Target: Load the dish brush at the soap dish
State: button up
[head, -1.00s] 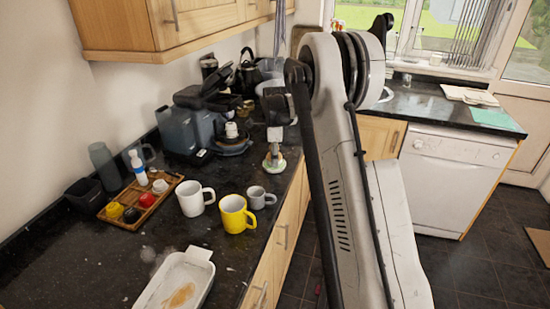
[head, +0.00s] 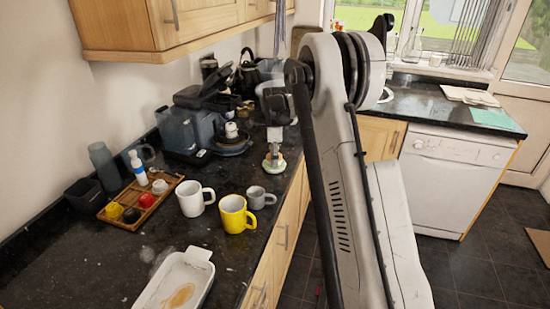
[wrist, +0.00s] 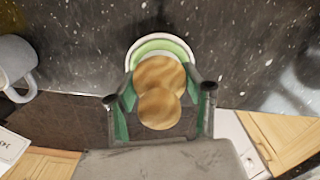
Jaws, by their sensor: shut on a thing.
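The dish brush (wrist: 158,108) shows in the wrist view as two overlapping round wooden parts, seen from above. My gripper (wrist: 160,98) is shut on it, with one green-padded finger on each side. The soap dish (wrist: 160,43), white-rimmed and green inside, lies under and beyond the brush. In the head view my gripper (head: 275,142) points down over the pale green dish (head: 274,165) near the counter's front edge. I cannot tell whether the brush touches the dish; its lower part is hidden.
A grey mug (head: 258,197), a yellow mug (head: 235,214) and a white mug (head: 193,198) stand nearer on the counter. A coffee machine (head: 190,125) stands left of the dish. A wooden tray (head: 160,205) holds small jars. A white baking dish (head: 178,280) lies in front.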

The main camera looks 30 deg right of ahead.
jog(key=shift+r+p, duration=1.15)
jog(key=shift+r, duration=2.35)
